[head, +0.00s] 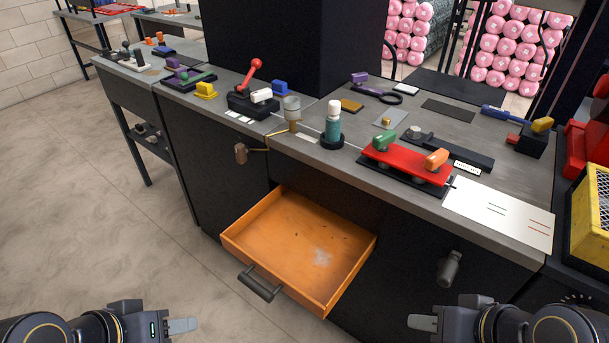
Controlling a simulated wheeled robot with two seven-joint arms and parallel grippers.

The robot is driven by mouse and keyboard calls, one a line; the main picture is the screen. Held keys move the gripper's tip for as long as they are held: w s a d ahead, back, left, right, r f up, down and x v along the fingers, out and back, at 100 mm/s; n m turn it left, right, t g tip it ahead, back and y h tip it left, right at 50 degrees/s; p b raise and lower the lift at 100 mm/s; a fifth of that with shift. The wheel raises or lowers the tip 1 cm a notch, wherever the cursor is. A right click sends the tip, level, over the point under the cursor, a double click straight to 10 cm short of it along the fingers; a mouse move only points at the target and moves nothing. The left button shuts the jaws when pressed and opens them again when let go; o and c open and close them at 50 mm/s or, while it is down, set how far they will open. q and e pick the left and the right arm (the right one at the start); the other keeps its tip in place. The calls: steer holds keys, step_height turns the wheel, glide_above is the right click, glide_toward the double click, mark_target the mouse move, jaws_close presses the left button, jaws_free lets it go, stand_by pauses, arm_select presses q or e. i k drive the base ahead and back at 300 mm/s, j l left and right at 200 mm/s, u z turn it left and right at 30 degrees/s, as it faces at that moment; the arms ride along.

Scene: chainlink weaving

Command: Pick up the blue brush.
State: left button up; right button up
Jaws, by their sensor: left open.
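A blue-handled tool (499,112), which looks like the blue brush, lies at the back right of the grey workbench top (445,145). Its right end is close to a black block with a yellow top (541,126); I cannot tell whether they touch. My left gripper (182,325) is at the lower left, low in front of the bench, open and empty. My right gripper (422,322) is at the lower right, in front of the bench and well away from the brush. Its fingers overlap from this side, so its opening is unclear.
An orange drawer (290,245) is pulled out, empty, below the bench front. A red plate with green and orange knobs (408,163), a teal bottle (333,125) and white paper (500,212) line the front edge. A yellow box (592,215) stands far right.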

mark_target(279, 89)
steer(key=k+z, duration=0.1)
steer(key=k, duration=0.5)
steer(key=k+l, duration=0.1)
steer(key=k, duration=0.55)
steer(key=i+j+z, duration=0.15)
steer(key=z, duration=2.05)
steer(key=j, duration=0.55)
steer(key=k+j, duration=0.15)
steer(key=j, duration=0.35)
steer(key=j+z, duration=0.1)
steer(key=j, duration=0.45)
steer(key=k+j, duration=0.15)
steer(key=j, duration=0.35)
steer(key=k+j, duration=0.1)
steer(key=j, duration=0.95)
steer(key=k+j+z, duration=0.1)
steer(key=j, duration=0.4)
